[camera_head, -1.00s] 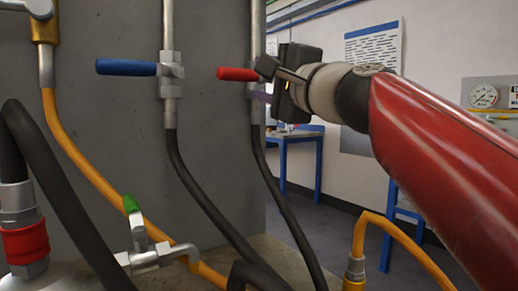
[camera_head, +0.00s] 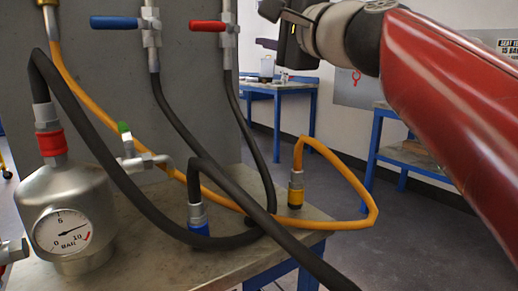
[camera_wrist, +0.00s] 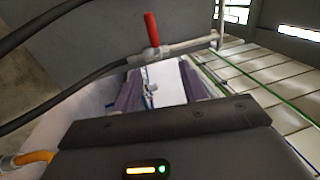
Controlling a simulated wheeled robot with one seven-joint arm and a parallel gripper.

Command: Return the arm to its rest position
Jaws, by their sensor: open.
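My red arm (camera_head: 450,110) reaches in from the right in the head view. My gripper (camera_head: 266,26) is at the top, just right of the red-handled valve (camera_head: 208,26), with a gap between them. In the wrist view my gripper (camera_wrist: 160,88) shows two purple fingers spread apart, with nothing held between them. The red handle (camera_wrist: 152,29) shows beyond the fingertips. In the head view it points left, across its vertical pipe.
A blue-handled valve (camera_head: 113,22) sits left on the grey panel (camera_head: 190,80). A metal vessel with a gauge (camera_head: 62,235) stands on the bench (camera_head: 190,262), amid black hoses and an orange hose (camera_head: 345,168). Blue tables stand behind; the floor at right is open.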

